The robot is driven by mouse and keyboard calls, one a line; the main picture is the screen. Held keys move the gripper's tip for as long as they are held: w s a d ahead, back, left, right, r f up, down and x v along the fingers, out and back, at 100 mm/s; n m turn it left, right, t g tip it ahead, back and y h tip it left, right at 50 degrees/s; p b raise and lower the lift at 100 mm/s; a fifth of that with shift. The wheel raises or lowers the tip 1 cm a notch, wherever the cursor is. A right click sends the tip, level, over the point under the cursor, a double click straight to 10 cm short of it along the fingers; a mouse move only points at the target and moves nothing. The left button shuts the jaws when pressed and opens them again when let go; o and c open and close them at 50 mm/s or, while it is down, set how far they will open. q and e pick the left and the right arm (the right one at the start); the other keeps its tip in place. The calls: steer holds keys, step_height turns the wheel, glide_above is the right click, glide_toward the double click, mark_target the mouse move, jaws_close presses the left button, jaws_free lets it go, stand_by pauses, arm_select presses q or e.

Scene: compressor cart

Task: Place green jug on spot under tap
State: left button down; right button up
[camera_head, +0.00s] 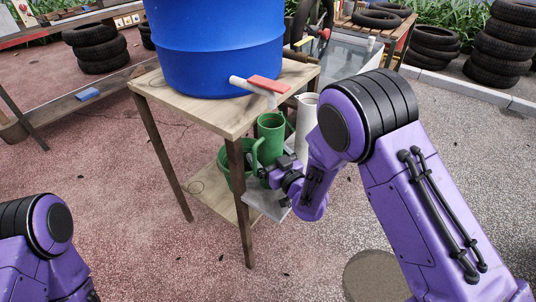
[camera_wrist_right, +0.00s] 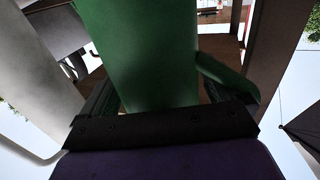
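The green jug (camera_head: 271,128) is upright just below the tap (camera_head: 258,87), a white pipe with a red handle. Its handle is on the left in the head view. My right gripper (camera_head: 268,172) is at the jug's lower part. In the right wrist view the jug (camera_wrist_right: 140,50) fills the space between the fingers (camera_wrist_right: 160,105), which appear shut on it. A pale grey slab (camera_head: 264,207) lies below the gripper; the jug's base is hidden, so I cannot tell whether it touches anything. My left gripper is out of view.
A blue barrel (camera_head: 215,45) stands on the wooden table (camera_head: 195,108). A white jug (camera_head: 305,118) is close to the right of the green jug. A green tub (camera_head: 223,165) sits on the lower shelf (camera_head: 212,195). A table leg (camera_head: 241,200) stands near my gripper.

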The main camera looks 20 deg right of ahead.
steer(key=shift+s+r, duration=0.2)
steer(key=shift+r, duration=0.05)
steer(key=b+v, duration=0.1)
steer(key=v, duration=1)
steer(key=shift+s+d, duration=0.2)
steer(key=shift+s, duration=0.2)
